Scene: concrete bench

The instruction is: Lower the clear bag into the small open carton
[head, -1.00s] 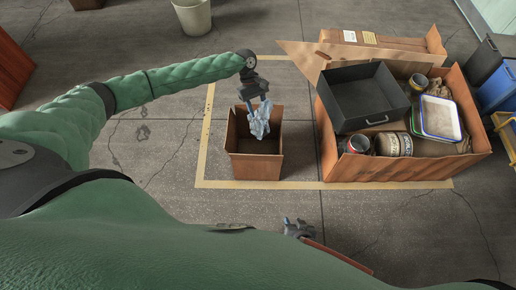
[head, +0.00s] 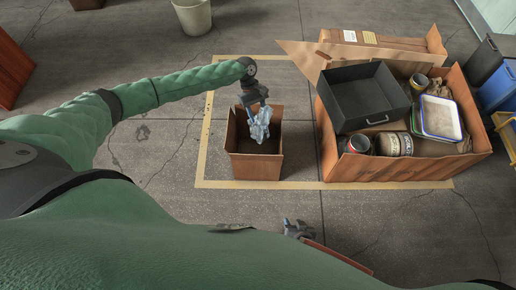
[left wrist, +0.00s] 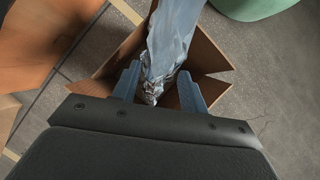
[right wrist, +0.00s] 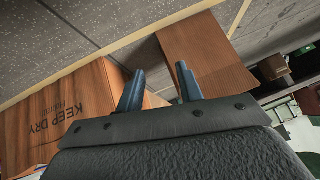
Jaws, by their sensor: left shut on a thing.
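The clear bag (head: 260,125) hangs bunched and bluish below my left gripper (head: 254,106), within the outline of the small open carton's mouth. The small open carton (head: 254,167) stands upright on the floor. In the left wrist view my left gripper (left wrist: 158,88) is shut on the bag (left wrist: 172,35), with the carton (left wrist: 213,55) below and around it. How deep the bag sits in the carton is hard to tell. My right gripper (head: 298,228) is low, in front of the carton; its fingers (right wrist: 160,88) stand apart and empty in the right wrist view.
A large open carton (head: 400,172) stands to the right, holding a black tray (head: 365,98), a white-and-blue tray (head: 440,117) and cans. A pale bucket (head: 193,16) stands at the back. Yellow floor tape (head: 202,150) surrounds the small carton. Floor left of it is clear.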

